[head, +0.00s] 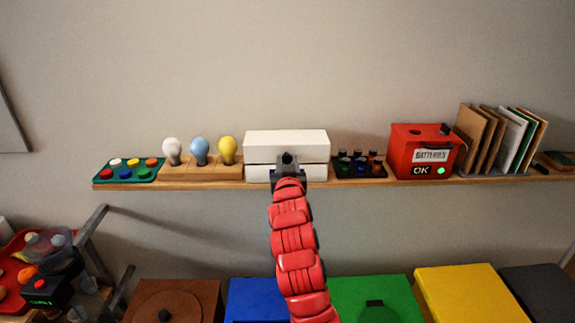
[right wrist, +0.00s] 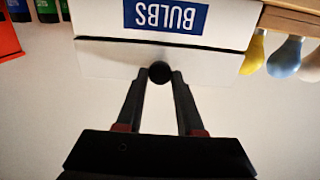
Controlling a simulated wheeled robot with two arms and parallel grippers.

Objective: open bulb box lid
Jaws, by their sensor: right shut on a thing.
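The white bulb box (head: 316,173) stands on the shelf in the head view. Its lid (head: 286,143) lies on top and looks closed, with a thin dark seam below it. My right gripper (head: 287,171) is at the middle of the box front. In the right wrist view the box (right wrist: 105,15) appears upside down, with a blue BULBS label (right wrist: 166,16). There my right gripper (right wrist: 160,78) is shut on a round black knob (right wrist: 160,72) at the lid (right wrist: 110,62). The inside of the box is hidden. My left gripper is not in view.
On the shelf (head: 215,184), a wooden stand with white, blue and yellow bulbs (head: 199,150) is left of the box. A dark tray of small batteries (head: 359,164) and a red battery box (head: 421,151) are to the right. Coloured bins stand below. The wall above is bare.

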